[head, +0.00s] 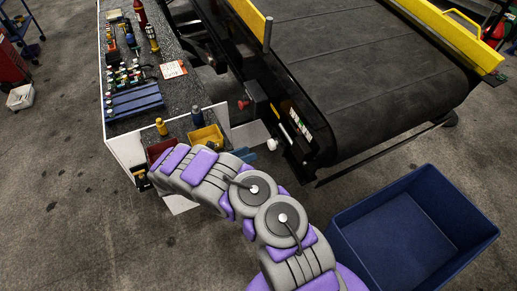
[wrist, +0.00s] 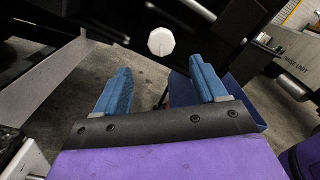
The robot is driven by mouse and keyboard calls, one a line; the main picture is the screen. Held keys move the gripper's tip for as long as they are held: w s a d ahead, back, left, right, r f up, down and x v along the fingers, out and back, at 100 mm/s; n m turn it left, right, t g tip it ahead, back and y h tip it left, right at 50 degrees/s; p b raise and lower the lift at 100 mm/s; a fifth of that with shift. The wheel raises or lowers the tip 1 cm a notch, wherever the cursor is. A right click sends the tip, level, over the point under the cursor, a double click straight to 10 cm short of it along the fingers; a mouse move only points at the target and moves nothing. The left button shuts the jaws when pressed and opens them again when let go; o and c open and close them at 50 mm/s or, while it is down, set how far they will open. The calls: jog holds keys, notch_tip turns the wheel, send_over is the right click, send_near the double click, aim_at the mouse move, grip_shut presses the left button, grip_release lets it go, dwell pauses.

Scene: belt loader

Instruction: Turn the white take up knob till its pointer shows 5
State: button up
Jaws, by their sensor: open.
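The white take up knob (wrist: 161,42) shows in the wrist view as a pale many-sided disc on a dark panel of the belt loader. A thin dark line on its face is faint, and no scale numbers are readable. In the head view the knob (head: 272,144) is a small white spot low on the loader's near side. My gripper (wrist: 160,65) has two blue fingers spread apart with nothing between them. The knob appears beyond the fingertips, between them in the picture and not gripped. In the head view my gripper (head: 246,155) is just left of the knob, partly hidden by my arm.
A workbench (head: 185,84) with bottles, tools and a yellow bin (head: 206,137) stands left of the loader. The dark belt (head: 365,60) has yellow rails. A red button (head: 243,104) sits on the loader's side. A blue crate (head: 480,238) stands on the floor at right.

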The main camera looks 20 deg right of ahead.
jog(key=a, duration=0.8)
jog(key=shift+s+a, duration=0.15)
jog(key=shift+a, duration=0.15)
jog(key=shift+d+r, duration=0.1)
jog(key=s+d+r+m+g+y+b, duration=0.2)
jog(key=s+d+r+m+g, duration=0.15)
jog(key=d+r+m, duration=0.4)
jog(key=s+d+r+m+g+y+b, duration=0.1)
jog(key=s+d+r+m+g+y, duration=0.4)
jog(key=s+r, duration=0.55)
jog(key=s+r+m+t+y+b, duration=0.15)
jog(key=s+m+y, duration=0.45)
jog(key=s, duration=0.6)
jog(key=s+a+f+m+t+y+b, duration=0.2)
jog(key=s+a+f+m+t+y, duration=0.1)
jog(key=s+a, duration=0.8)
jog(key=s+m+t+y, duration=0.1)
jog(key=s+m+y, duration=0.1)
jog(key=m, duration=0.1)
jog(key=shift+s+a+t+b, duration=0.2)
jog(key=shift+t+b, duration=0.1)
jog(key=shift+b, duration=0.1)
jog(key=shift+w+f, duration=0.1)
jog(key=shift+c, duration=0.2)
